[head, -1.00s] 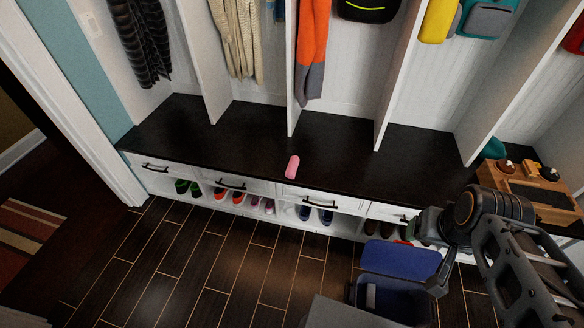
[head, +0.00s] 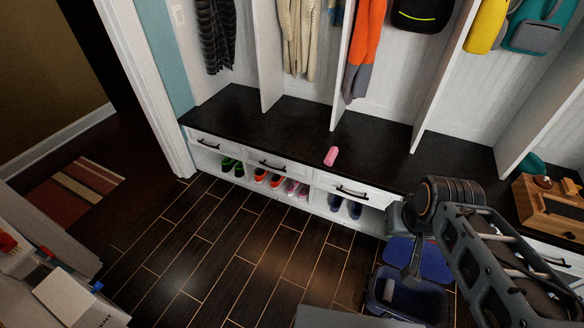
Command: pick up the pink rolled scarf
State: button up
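The pink rolled scarf (head: 331,156) lies on the black bench top (head: 270,130), near its front edge and left of my arm. My gripper (head: 411,268) appears at the end of my folded arm on the right, above the floor and in front of the bench. It is well apart from the scarf, to its right and lower in the picture. Its fingers are too dark and small to tell whether they are open or shut.
Shoes sit in cubbies under the bench drawers. A blue bin (head: 408,300) stands on the floor below my arm. A wooden box (head: 552,208) is on the bench at right. Coats and bags hang above. White boxes (head: 75,298) are at lower left. The middle floor is clear.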

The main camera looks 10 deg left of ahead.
aim_at(330, 159)
jog(key=u, duration=1.35)
jog(key=i, duration=1.35)
jog(key=z, duration=0.3)
jog(key=i, duration=0.85)
jog(key=z, duration=1)
jog(key=i, duration=0.35)
jog(key=z, duration=0.25)
